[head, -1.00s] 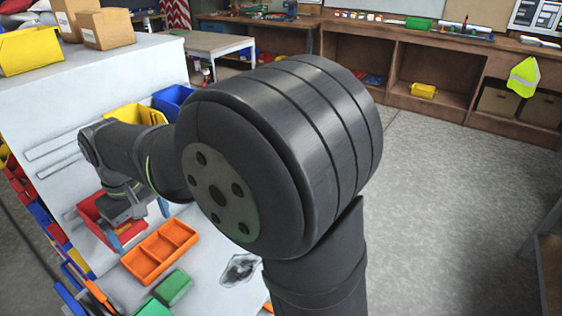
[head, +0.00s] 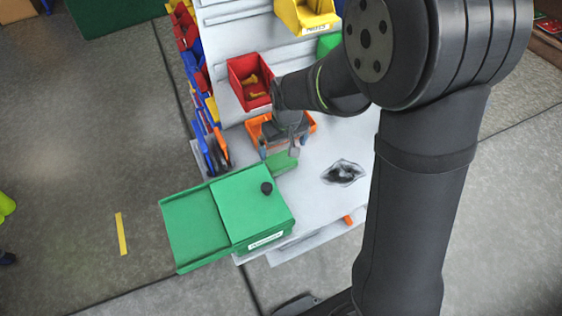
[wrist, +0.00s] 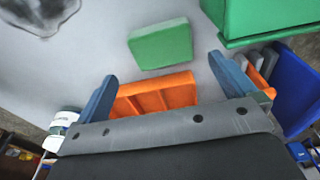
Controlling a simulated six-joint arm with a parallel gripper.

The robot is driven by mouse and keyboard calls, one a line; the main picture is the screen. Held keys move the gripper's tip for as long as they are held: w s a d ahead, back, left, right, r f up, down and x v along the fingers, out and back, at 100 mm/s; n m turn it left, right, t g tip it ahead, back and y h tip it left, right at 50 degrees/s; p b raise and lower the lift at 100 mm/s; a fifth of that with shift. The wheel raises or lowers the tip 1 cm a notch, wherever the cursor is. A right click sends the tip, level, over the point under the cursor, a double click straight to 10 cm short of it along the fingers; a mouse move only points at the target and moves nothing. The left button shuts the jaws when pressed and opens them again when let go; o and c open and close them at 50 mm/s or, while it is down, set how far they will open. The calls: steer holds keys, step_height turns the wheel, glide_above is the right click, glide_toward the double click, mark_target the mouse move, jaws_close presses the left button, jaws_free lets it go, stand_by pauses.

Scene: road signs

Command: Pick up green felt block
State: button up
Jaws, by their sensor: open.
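The green felt block (wrist: 160,43) lies flat on the pale work surface in the wrist view, just beyond my fingertips. In the head view the green felt block (head: 283,164) is partly covered by my gripper (head: 279,151). My gripper (wrist: 162,70) is open and empty, with one blue-grey finger on each side. The block lies roughly in line with the gap between them and is not between the fingers. My gripper is over the orange divided tray (wrist: 155,97); its height above the surface is hard to tell.
A green box (head: 258,205) with a black knob stands close to the block, towards the front. A red bin (head: 240,88) with yellow pieces is behind the orange tray. A crumpled clear bag (head: 343,172) lies to the right, with bare surface between it and the block.

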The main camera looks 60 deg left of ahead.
mark_target(281, 159)
steer(key=shift+s+a+f, duration=0.1)
steer(key=shift+a+f, duration=0.1)
steer(key=shift+f, duration=1.35)
steer(key=shift+s+a+f, duration=0.1)
steer(key=shift+a+f, duration=0.05)
steer(key=shift+f, duration=1.35)
steer(key=c, duration=0.9)
